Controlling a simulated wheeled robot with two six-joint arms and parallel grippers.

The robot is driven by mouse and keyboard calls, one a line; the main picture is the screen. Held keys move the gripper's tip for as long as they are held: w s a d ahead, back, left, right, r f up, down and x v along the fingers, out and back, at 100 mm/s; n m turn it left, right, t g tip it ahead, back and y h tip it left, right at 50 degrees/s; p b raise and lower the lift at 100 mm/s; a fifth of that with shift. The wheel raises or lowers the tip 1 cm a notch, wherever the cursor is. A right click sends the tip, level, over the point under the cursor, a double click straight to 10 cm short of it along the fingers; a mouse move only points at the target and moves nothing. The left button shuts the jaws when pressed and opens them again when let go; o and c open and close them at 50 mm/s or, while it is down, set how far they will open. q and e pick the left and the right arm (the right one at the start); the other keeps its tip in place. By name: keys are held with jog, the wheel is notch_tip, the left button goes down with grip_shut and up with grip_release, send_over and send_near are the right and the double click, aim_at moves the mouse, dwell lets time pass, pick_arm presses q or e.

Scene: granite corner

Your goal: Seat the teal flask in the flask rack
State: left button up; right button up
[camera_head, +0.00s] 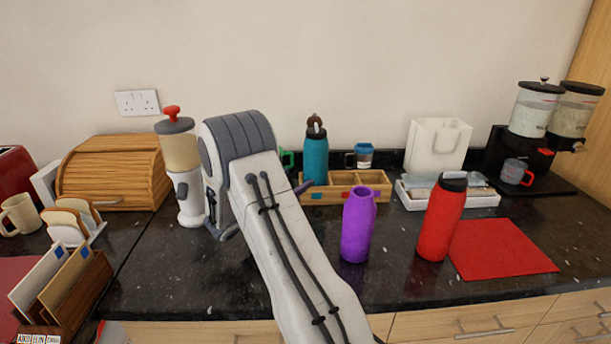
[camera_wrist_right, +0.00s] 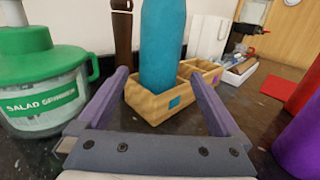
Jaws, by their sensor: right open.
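The teal flask (camera_head: 315,160) stands upright in the left compartment of the wooden flask rack (camera_head: 375,192). In the right wrist view the teal flask (camera_wrist_right: 161,45) rises from the rack (camera_wrist_right: 148,108) behind a teal square on its front. My right gripper (camera_head: 303,187) is open, with its purple fingers in front of the rack. In the wrist view the open right gripper (camera_wrist_right: 157,74) has one finger on each side of the flask's lower part; I cannot tell whether they touch it. The rack's other compartments look empty. My left gripper is out of view.
A purple flask (camera_head: 357,225) and a red flask (camera_head: 440,220) stand on the dark counter right of my arm. A green-lidded salad spinner (camera_wrist_right: 40,85) stands left of the rack. A white tray (camera_head: 483,200) is right of it.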

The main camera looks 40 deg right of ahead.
aim_at(315, 155)
jog(key=shift+s+a, duration=0.15)
jog(key=shift+a, duration=1.05)
jog(key=d, duration=0.4)
jog(key=d+p, duration=0.1)
jog(key=d, duration=0.3)
jog(key=w+d+p, duration=0.1)
jog(key=d, duration=0.3)
jog(key=shift+d+r, duration=0.1)
jog(key=shift+r, duration=0.15)
jog(key=shift+w+r, duration=0.1)
jog(key=shift+r, duration=0.85)
jog(key=shift+r+b, duration=0.3)
jog(key=shift+r, duration=0.45)
